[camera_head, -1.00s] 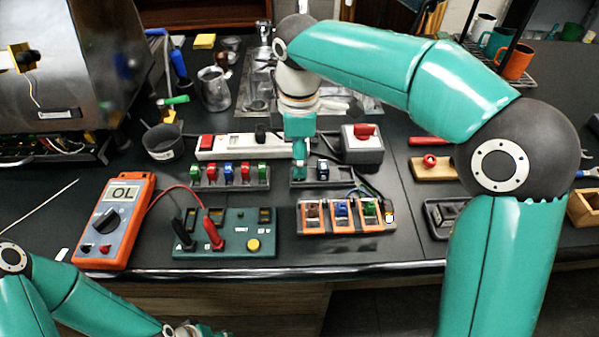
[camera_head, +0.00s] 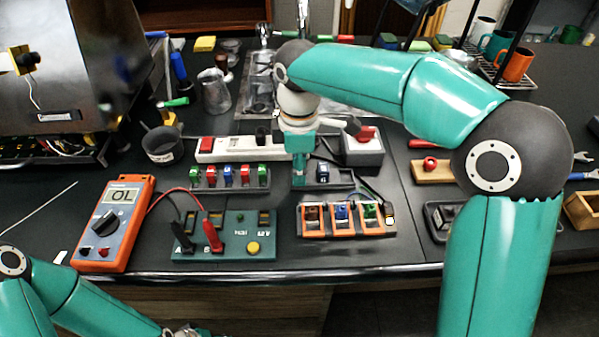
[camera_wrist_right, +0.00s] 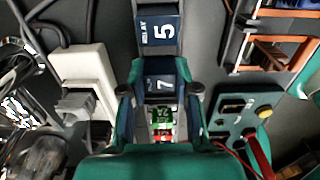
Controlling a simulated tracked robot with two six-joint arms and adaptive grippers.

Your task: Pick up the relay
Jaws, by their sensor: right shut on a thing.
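My right gripper (camera_head: 299,178) points down at the left end of a dark relay tray (camera_head: 341,182) in the middle of the bench. In the right wrist view the gripper (camera_wrist_right: 160,105) is shut on a dark blue relay marked 7 (camera_wrist_right: 164,86), with a finger on each side. A second blue relay, marked 5 (camera_wrist_right: 160,32), sits beside it in the tray; it also shows in the head view (camera_head: 322,172). I cannot tell whether relay 7 is clear of its seat. My left gripper (camera_head: 190,331) is cut off at the bottom edge.
A green test board (camera_head: 225,240), an orange multimeter (camera_head: 113,225) and an orange-framed module (camera_head: 345,218) lie in front. A white power strip (camera_head: 235,148) and a grey switch box (camera_head: 362,148) stand behind.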

